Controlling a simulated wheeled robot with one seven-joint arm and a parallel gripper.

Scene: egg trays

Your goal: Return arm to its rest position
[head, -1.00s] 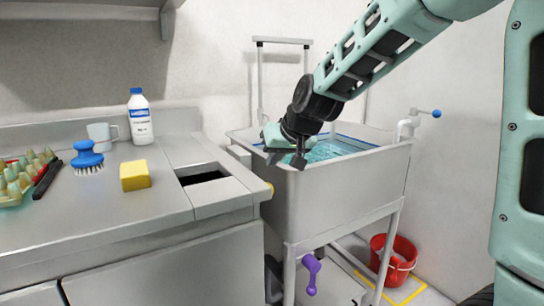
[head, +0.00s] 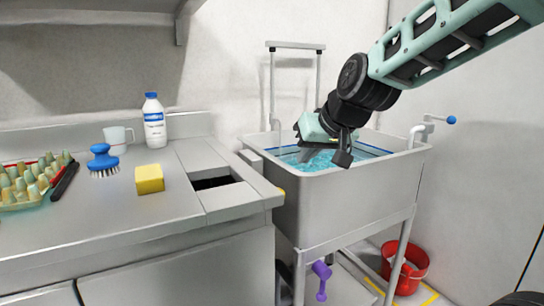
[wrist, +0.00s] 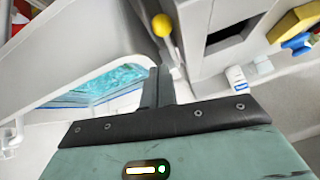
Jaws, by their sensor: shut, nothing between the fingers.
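My gripper (head: 343,150) is above the near part of the sink basin in the head view, pointing down and holding nothing. In the wrist view my gripper's fingers (wrist: 158,88) are together. My teal and black arm reaches in from the upper right. The sink (head: 345,212) is a grey metal basin on legs, with blue-green water (head: 318,160) inside; the water also shows in the wrist view (wrist: 115,80). The gripper hides part of the water.
The counter at left holds an egg tray (head: 30,207), a blue brush (head: 103,158), a yellow sponge (head: 149,179), a white mug (head: 118,137) and a white bottle (head: 154,122). A square opening (head: 212,183) lies beside the sink. A red bucket (head: 405,268) stands on the floor.

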